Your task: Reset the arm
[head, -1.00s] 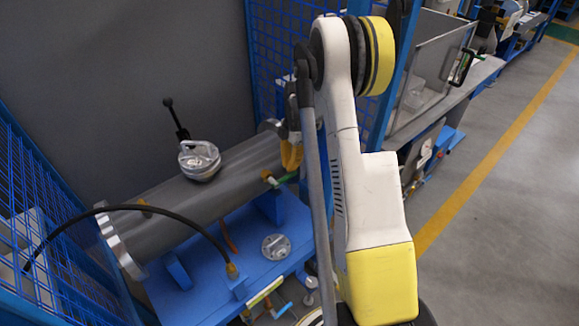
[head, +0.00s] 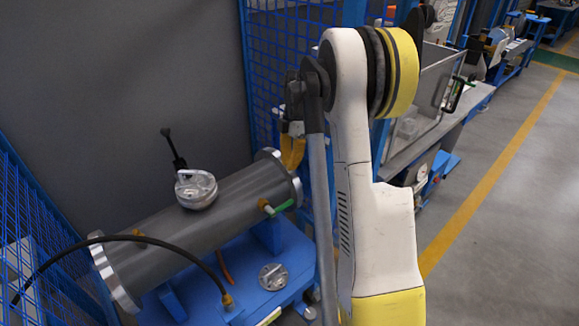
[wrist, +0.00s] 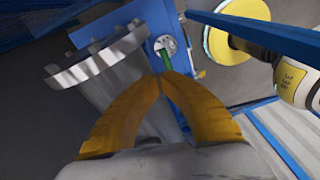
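My arm rises through the middle of the head view, and my gripper (head: 291,152), with orange-yellow fingers, hangs beside its upper joint. In the head view it shows just above the right end flange (head: 290,180) of the grey shell (head: 215,225). In the wrist view the two orange fingers of my gripper (wrist: 160,76) meet at their tips with nothing seen between them. Beyond the tips are the shell's flange (wrist: 95,62) and a green valve handle (wrist: 176,92). The handle (head: 283,207) also shows on the shell in the head view.
A capped port (head: 196,190) with a black lever tops the shell. A black hose (head: 150,240) arches over the blue stand (head: 235,255). Blue mesh panels (head: 265,70) stand near the shell. The floor (head: 500,240) at right is clear.

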